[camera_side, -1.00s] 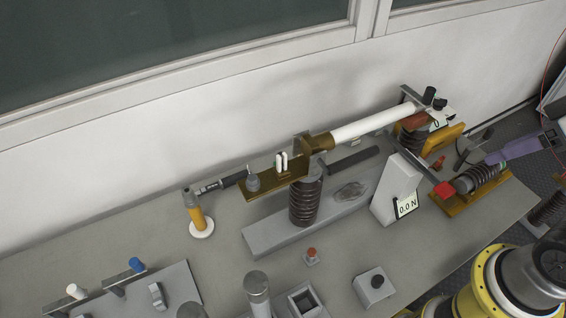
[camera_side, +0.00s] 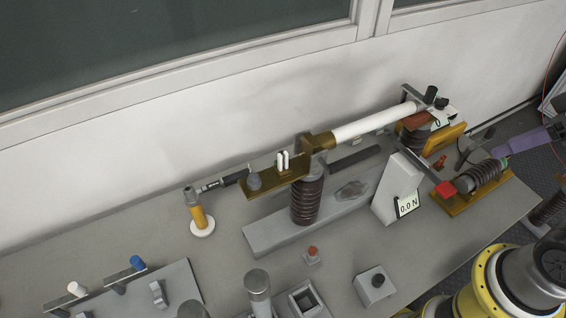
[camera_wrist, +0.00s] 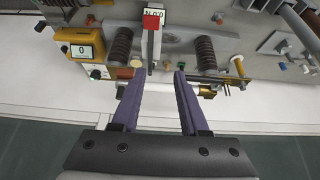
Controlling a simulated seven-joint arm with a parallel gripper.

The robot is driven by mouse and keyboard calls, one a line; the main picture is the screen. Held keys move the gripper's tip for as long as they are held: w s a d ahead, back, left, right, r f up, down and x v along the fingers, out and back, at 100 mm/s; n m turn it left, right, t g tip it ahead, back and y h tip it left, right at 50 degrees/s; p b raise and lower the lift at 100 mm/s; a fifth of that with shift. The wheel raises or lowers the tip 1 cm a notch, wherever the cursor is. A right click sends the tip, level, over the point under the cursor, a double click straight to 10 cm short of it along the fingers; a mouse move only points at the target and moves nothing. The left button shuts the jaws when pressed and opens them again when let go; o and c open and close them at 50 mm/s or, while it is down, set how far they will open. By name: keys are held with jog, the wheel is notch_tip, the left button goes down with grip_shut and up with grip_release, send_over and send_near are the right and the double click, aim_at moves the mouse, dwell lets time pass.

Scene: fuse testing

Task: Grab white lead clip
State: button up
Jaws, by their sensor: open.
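A small white-ended clip (camera_side: 76,289), which looks like the white lead clip, sits at the front left on the edge of a grey plate. A blue-ended clip (camera_side: 137,264) sits to its right on the same plate. My gripper (camera_wrist: 159,76) is open and empty in the wrist view, its two purple fingers apart. In the side view a purple part of it shows at the far right edge, far from the white clip. I cannot make out the white clip in the wrist view.
A white fuse tube (camera_side: 375,123) runs across brown ribbed insulators on the bench. A grey block (camera_side: 396,188) with a force display and a red-tipped bar (camera_side: 445,189) stand near my gripper's side. An orange-handled probe (camera_side: 198,215) stands at left.

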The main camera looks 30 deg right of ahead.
aim_at(287, 163)
jog(key=w+a+r+n+t+y, duration=0.25)
jog(key=w+a+t, duration=0.25)
jog(key=w+a, duration=0.55)
jog(key=w+a+r+n+t+y, duration=0.1)
jog(key=w+a+r+t+y, duration=0.15)
jog(key=w+a+t, duration=0.75)
jog(key=s+a+f+g, duration=0.1)
jog(key=a+f+g, duration=0.1)
jog(key=f, duration=0.8)
jog(key=s+a+f+g, duration=0.1)
jog(key=a+f, duration=0.1)
jog(key=f, duration=0.9)
jog(key=shift+m, duration=0.25)
jog(key=shift+x, duration=3.15)
jog(key=shift+s+a, duration=0.1)
grip_shut()
